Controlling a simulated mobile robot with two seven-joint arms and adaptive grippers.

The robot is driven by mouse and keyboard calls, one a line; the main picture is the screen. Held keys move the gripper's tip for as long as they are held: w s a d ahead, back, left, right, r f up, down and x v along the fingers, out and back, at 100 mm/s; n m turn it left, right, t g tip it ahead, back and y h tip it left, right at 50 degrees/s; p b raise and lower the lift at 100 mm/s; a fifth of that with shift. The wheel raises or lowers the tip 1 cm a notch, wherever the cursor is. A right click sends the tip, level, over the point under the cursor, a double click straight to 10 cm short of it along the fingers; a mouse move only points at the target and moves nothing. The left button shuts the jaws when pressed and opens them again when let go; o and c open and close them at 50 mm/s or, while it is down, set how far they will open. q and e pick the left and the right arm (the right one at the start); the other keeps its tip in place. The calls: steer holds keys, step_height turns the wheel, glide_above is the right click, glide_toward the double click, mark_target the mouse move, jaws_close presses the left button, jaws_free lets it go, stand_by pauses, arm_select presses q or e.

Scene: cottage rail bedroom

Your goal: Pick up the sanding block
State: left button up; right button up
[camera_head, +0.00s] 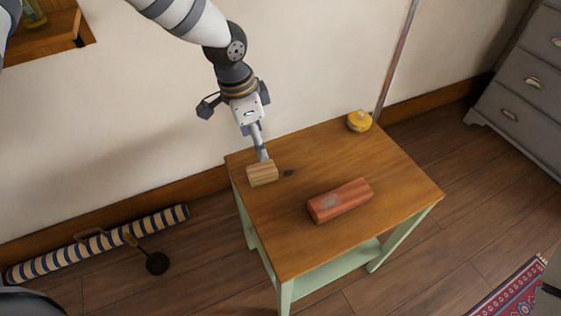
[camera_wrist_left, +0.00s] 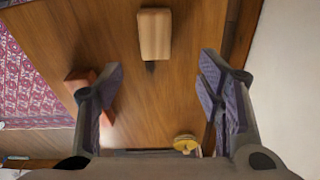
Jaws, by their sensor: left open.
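A small light wooden block (camera_head: 262,175), which I take to be the sanding block, lies on the wooden tabletop near its left back edge. In the left wrist view the block (camera_wrist_left: 155,35) is at the top centre, ahead of the fingertips and roughly in line with the gap between them. My left gripper (camera_head: 262,154) points down just behind the block in the head view. In the wrist view its two fingers (camera_wrist_left: 161,66) are spread and nothing is between them. Whether a finger touches the block cannot be told. My right gripper is out of view.
A reddish brick-like block (camera_head: 340,201) lies at the table's middle; a finger partly hides it in the wrist view (camera_wrist_left: 77,82). A round yellow object (camera_head: 359,121) stands at the table's back corner. The table (camera_head: 390,175) stands near the wall; its right side is clear.

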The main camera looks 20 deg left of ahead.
mark_target(262, 169)
arm_select(q)
steer(key=f, duration=0.6)
steer(key=f+b, duration=0.1)
steer(key=f, duration=0.3)
steer(key=shift+s+d, duration=0.15)
steer(key=shift+d, duration=0.2)
steer(key=shift+d+f, duration=0.1)
steer(key=shift+f, duration=0.2)
steer(key=shift+r, duration=0.1)
steer(key=c, duration=1.2)
